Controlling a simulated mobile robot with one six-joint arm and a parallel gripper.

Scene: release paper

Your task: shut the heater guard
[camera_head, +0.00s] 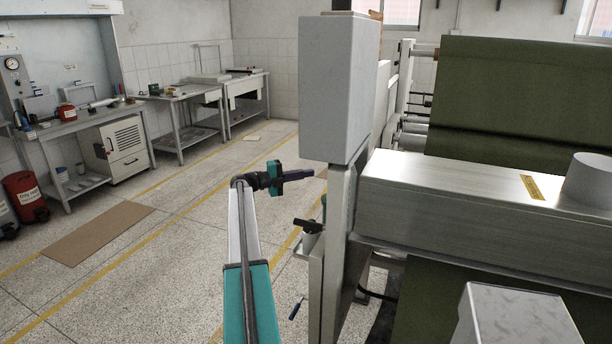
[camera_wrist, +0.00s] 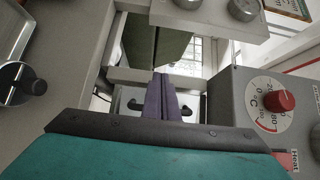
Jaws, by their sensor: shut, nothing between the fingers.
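My gripper (camera_head: 320,174) is shut and empty, held out in the air left of the machine's upright post in the head view. In the wrist view its purple fingers (camera_wrist: 162,80) are together and point at a pale panel (camera_wrist: 126,98). Dark handle-like ends show on both sides of the fingers, and the fingers hide the part between. This panel may be the heater guard, but I cannot tell for sure. Contact with it is unclear. A dial with a red knob (camera_wrist: 279,100) and a "Heat" label is at the right. The guard is not clearly seen in the head view.
A grey box on the post (camera_head: 336,90) and a long metal housing (camera_head: 450,190) stand right of my arm. Green web (camera_head: 520,85) hangs behind. A small bracket (camera_head: 308,240) juts out below my gripper. The floor at left is open, with a brown mat (camera_head: 98,232).

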